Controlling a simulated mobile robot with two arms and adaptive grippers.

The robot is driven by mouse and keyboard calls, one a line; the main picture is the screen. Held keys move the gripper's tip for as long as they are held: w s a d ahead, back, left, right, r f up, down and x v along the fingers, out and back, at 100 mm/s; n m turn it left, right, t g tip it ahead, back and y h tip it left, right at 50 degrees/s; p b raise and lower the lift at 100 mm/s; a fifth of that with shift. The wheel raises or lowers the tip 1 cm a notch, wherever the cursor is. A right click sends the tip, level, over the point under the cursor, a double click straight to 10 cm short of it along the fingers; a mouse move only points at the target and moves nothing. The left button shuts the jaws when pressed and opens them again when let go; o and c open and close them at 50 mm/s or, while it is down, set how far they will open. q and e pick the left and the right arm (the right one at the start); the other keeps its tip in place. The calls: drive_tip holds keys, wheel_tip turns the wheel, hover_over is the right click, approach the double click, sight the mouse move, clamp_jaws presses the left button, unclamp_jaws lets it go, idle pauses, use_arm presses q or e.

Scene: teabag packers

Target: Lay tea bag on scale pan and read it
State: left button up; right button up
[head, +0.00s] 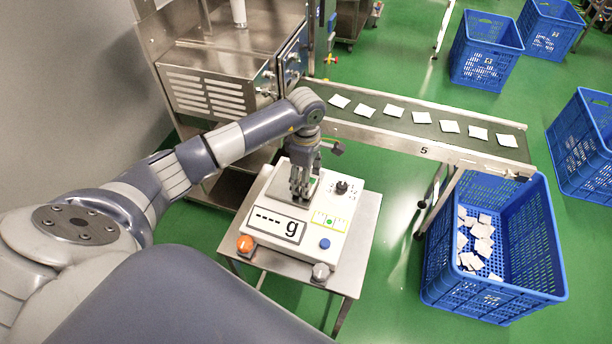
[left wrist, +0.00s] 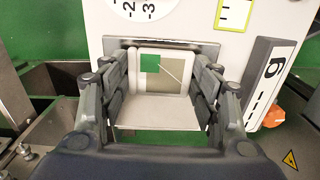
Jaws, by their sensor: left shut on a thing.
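My left gripper (head: 300,190) is over the pan of the white scale (head: 338,245). In the left wrist view its fingers (left wrist: 158,105) are shut on a tea bag (left wrist: 178,75), pale with a green tag and a thin string. The metal scale pan (left wrist: 113,46) shows behind the bag; I cannot tell whether the two touch. The scale display (head: 277,224) shows dashes and "g", no number. My right gripper is not in view.
The scale stands on a small steel table (head: 367,224). A conveyor (head: 400,137) behind it carries several white packets. A blue crate (head: 470,298) at the right holds several packets. A steel machine (head: 195,85) stands at the back left. A knob (head: 341,187) sits beside the pan.

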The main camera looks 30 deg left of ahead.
use_arm(q)
drive_tip(key=shift+o, duration=1)
drive_tip(key=shift+f, duration=0.15)
drive_tip(key=o, duration=0.4)
drive_tip(key=shift+r, duration=0.2)
drive_tip(key=shift+w+r, duration=0.1)
drive_tip(key=shift+r, duration=0.25)
wheel_tip(320, 180, up, 11)
drive_tip(key=b, duration=0.2)
drive_tip(key=shift+r, duration=0.15)
drive_tip(key=shift+d, duration=0.1)
